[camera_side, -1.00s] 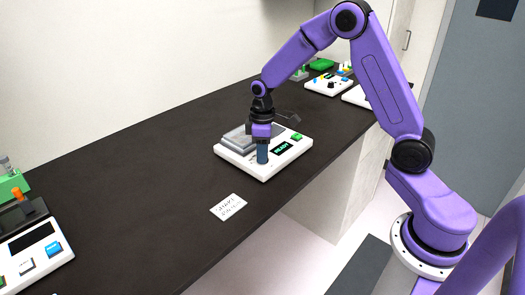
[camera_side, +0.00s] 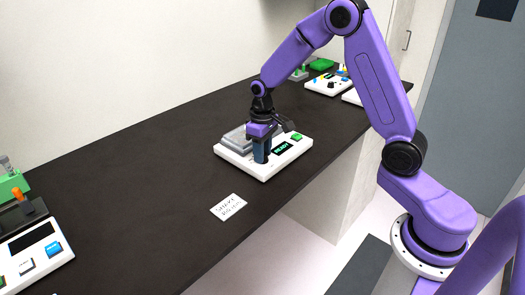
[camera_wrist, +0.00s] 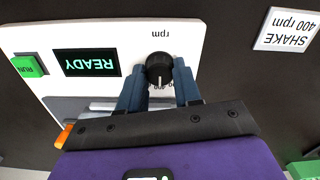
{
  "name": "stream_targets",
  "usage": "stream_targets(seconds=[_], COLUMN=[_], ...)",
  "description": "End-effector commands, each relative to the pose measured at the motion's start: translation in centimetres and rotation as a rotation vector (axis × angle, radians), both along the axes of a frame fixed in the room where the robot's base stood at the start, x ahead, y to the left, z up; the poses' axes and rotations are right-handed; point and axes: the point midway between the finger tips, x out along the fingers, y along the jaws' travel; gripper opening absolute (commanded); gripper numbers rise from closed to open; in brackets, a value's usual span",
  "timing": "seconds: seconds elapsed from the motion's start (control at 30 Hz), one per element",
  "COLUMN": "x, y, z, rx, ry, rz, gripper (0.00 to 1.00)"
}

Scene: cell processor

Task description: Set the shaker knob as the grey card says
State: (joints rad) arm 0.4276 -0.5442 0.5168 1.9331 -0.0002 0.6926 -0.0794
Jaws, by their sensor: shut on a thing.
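The shaker (camera_side: 262,172) is a white box with a grey platform, standing on the dark bench. Its black knob (camera_wrist: 159,66) sits by the "rpm" label in the wrist view, with small dial marks partly hidden. My gripper (camera_wrist: 160,80) is over the panel with its blue fingers on both sides of the knob, shut on it. The display (camera_wrist: 86,63) reads READY in green. A green RUN button (camera_wrist: 29,68) is beside it. The card (camera_wrist: 287,31) reads "SHAKE 400 rpm" and lies apart on the bench; it also shows in the side view (camera_side: 229,207).
Another white device with blue and white buttons (camera_side: 33,250) stands at the left front. More devices (camera_side: 329,84) stand at the far end of the bench. The bench (camera_side: 130,185) is clear between the left device and the shaker.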

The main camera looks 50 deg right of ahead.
Motion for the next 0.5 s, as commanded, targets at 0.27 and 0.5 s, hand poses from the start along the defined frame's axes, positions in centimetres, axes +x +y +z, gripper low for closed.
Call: stream_targets(seconds=[0.27,0.5], x=[0.09,0.06], y=[0.05,0.03], z=[0.13,0.08], rx=[0.001,0.0], ry=[-0.004,-0.002], rz=[0.001,0.001], gripper=[0.03,0.59])
